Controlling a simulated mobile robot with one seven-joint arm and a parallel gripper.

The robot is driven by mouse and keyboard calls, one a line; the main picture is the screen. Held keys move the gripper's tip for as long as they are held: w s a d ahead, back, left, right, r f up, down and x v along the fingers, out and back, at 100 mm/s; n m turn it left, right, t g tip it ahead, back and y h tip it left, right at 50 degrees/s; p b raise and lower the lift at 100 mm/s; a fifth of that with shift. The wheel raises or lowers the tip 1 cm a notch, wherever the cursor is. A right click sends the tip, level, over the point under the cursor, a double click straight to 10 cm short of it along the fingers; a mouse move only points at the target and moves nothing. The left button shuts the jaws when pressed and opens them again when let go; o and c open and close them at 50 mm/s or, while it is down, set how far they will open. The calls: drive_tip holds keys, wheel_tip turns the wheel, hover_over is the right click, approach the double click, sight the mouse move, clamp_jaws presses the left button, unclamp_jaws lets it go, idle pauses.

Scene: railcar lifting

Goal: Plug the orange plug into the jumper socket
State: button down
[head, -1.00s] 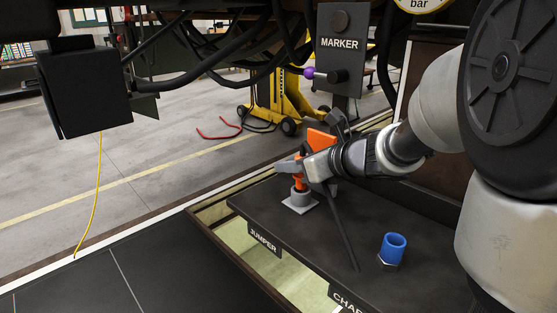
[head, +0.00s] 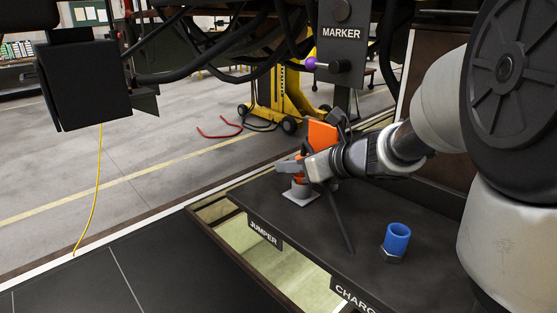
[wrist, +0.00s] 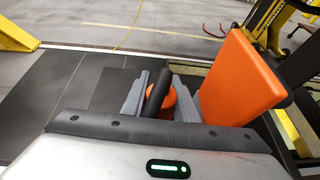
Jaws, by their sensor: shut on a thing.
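My gripper (head: 293,168) is shut on the orange plug (head: 300,181), right above the jumper socket. The grey socket (head: 300,196) stands on a square base by the JUMPER label. Only a thin orange band of the plug shows between the grey fingers and the socket rim, so the plug's lower end appears to be inside the socket. How deep it sits is hidden. In the wrist view the orange plug (wrist: 171,99) shows between the fingers, partly behind a black cylinder (wrist: 157,92). The socket is hidden there.
A blue fitting (head: 397,238) stands on the dark shelf (head: 345,215) to the right. An upright orange panel (head: 322,135) is just behind my gripper. The MARKER box (head: 342,45) with a purple knob and black hoses hang above. A yellow jack stands behind.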

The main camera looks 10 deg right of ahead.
drive_tip(key=shift+f+b, duration=0.5)
drive_tip(key=shift+b, duration=0.05)
drive_tip(key=c, duration=1.3)
unclamp_jaws()
drive_tip(key=shift+c, duration=0.2)
drive_tip(key=shift+r, duration=0.1)
